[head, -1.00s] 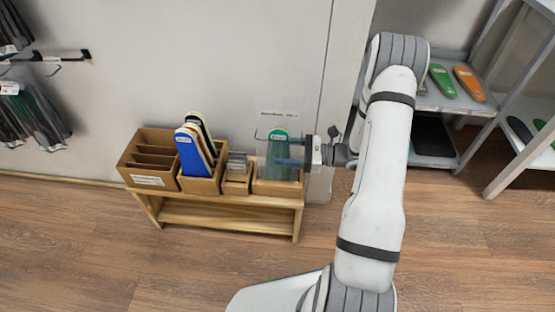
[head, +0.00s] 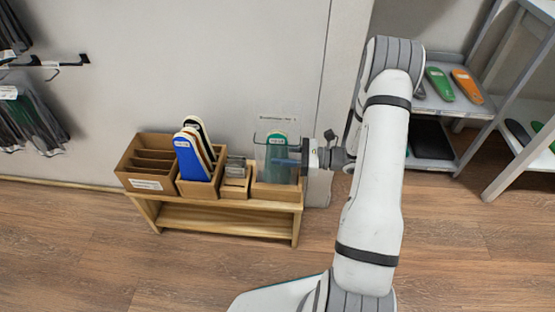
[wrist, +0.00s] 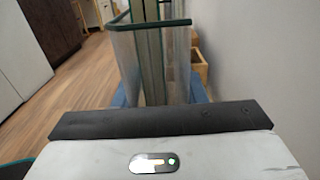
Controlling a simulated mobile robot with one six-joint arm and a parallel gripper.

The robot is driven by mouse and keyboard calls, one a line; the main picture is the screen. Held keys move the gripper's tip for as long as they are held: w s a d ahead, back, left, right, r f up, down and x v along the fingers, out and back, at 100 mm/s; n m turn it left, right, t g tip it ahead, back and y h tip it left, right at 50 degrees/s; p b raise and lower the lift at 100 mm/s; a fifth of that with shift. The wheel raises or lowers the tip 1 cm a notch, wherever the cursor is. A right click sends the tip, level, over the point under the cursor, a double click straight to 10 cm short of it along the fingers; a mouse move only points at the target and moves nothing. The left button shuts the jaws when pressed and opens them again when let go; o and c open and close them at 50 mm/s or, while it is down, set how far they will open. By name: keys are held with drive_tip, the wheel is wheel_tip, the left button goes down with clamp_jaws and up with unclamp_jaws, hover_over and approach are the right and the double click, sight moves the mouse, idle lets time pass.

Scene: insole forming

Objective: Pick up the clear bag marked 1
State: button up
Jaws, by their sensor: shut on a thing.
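A clear bag (head: 266,160) stands upright in the right-hand bin on the wooden bench, with a green insole (head: 279,147) showing in it. The insole's white label is too small to read, and I cannot make out a number 1. My gripper (head: 287,162) comes in from the right and is shut on the bag. In the wrist view the bag (wrist: 125,52) stands between the blue fingers (wrist: 160,95), its clear sides and dark green top edge showing. The gripper body hides the lower part there.
The bench (head: 225,196) also bears a bin of blue and other insoles (head: 188,157), an empty slotted bin (head: 155,160) and a small bin (head: 235,183). The wall is close behind. Grey shelves (head: 450,107) with insoles stand at the right; floor in front is clear.

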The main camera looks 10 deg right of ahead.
sight(283, 131)
wheel_tip(283, 131, up, 10)
drive_tip(key=p, duration=0.4)
idle(0.6)
